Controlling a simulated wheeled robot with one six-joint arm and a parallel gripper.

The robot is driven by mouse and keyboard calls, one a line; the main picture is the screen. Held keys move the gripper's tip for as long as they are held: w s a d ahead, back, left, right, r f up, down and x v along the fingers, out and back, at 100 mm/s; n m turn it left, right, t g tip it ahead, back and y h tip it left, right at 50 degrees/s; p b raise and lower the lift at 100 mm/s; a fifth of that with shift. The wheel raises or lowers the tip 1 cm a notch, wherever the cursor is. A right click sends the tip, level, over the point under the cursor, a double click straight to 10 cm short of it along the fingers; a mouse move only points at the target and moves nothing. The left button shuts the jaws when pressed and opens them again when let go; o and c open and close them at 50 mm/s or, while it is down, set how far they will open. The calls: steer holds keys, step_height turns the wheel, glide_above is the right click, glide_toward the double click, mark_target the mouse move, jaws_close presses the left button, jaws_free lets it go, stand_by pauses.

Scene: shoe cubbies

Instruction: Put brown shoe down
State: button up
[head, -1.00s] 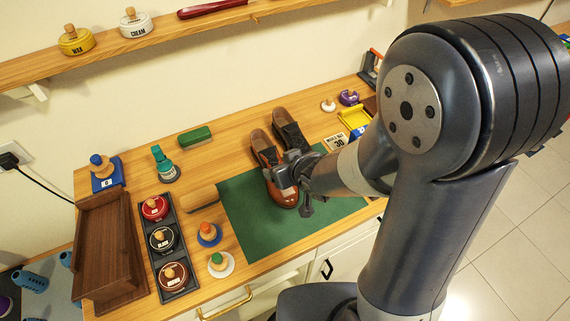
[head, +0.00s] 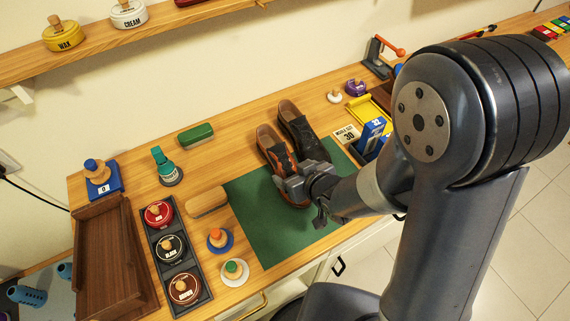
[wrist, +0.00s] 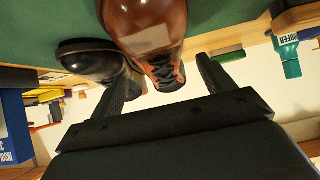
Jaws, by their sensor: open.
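The brown shoe (head: 273,150) rests on the green mat (head: 246,222), beside a black shoe (head: 300,127) to its right. My gripper (head: 300,184) is at the near part of the brown shoe and hides some of it in the head view. In the wrist view, the brown shoe (wrist: 150,30) lies ahead of and between the two spread fingers of my gripper (wrist: 163,82), with gaps at its sides. The black shoe (wrist: 95,58) shows beside it there. The gripper is open.
A wooden-handled brush (head: 207,202) lies at the mat's left edge. A tray of round tins (head: 172,247) and a brown wooden box (head: 107,262) stand further left. An insole box (head: 372,134) and yellow tray are at right. The mat's near part is clear.

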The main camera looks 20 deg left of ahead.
mark_target(287, 167)
steer(key=shift+a+r+p+x, duration=0.1)
steer(key=shift+p+x, duration=0.4)
steer(key=shift+x, duration=1.3)
steer(key=shift+a+r+p+x, duration=0.1)
steer(key=shift+p+x, duration=0.35)
steer(key=shift+x, duration=1.4)
steer(key=c, duration=1.1)
steer(key=shift+o, duration=0.2)
steer(key=shift+r, duration=5.05)
